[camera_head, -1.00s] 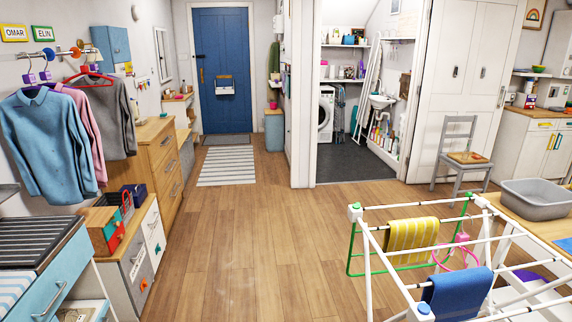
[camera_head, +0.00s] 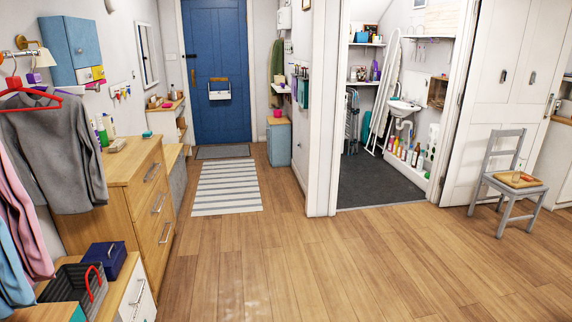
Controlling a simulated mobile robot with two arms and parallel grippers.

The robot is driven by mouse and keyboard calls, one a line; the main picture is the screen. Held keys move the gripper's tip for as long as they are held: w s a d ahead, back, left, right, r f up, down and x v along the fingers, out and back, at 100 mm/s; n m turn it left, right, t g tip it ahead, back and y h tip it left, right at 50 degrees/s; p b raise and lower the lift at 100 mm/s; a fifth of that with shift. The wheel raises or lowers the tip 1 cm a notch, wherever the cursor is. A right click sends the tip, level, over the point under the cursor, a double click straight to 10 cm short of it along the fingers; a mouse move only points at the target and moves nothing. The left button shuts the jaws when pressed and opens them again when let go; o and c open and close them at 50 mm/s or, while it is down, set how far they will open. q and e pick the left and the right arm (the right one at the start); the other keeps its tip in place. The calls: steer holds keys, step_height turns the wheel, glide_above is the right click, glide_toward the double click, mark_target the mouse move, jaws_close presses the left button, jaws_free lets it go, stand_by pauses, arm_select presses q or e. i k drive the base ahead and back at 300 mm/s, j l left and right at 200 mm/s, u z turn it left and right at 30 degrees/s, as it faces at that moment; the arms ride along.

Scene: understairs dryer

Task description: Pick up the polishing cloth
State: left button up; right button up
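I cannot make out a polishing cloth for certain in the head view. Small items stand on the wooden chest of drawers (camera_head: 128,165) at the left, among them a beige item (camera_head: 117,145), a small teal item (camera_head: 147,134) and bottles (camera_head: 102,132). They are too small to identify surely. Neither of my grippers is in view.
Clothes hang on a rail at the left, including a grey sweater (camera_head: 55,150). A low cabinet below holds a dark basket (camera_head: 75,288) and a blue box (camera_head: 108,259). A grey chair (camera_head: 505,185) stands right. The wooden floor (camera_head: 300,265) is clear, with a striped rug (camera_head: 227,187) before the blue door (camera_head: 218,80).

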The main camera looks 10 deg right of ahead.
mark_target(529, 180)
steer(key=i+z, duration=0.25)
steer(key=i, duration=0.2)
steer(key=i+z, duration=0.25)
steer(key=i, duration=0.2)
steer(key=i+j+z, duration=0.1)
steer(key=i+z, duration=0.15)
steer(key=i, duration=0.2)
steer(key=i+j+z, duration=0.25)
steer(key=i, duration=0.2)
steer(key=i+j+z, duration=0.25)
steer(key=i, duration=0.15)
steer(key=i+l+z, duration=0.25)
steer(key=i+z, duration=0.15)
steer(key=i+l+z, duration=0.15)
steer(key=i+z, duration=0.65)
steer(key=i+j+z, duration=0.15)
steer(key=i+z, duration=0.3)
steer(key=i+u, duration=0.15)
steer(key=i, duration=0.35)
steer(key=i+l+u, duration=0.15)
steer(key=i, duration=0.35)
steer(key=i+u, duration=0.15)
steer(key=i, duration=0.3)
steer(key=i+l+u, duration=0.2)
steer(key=i, duration=0.3)
steer(key=i+l+u, duration=0.15)
steer(key=i+l, duration=0.15)
steer(key=i, duration=0.15)
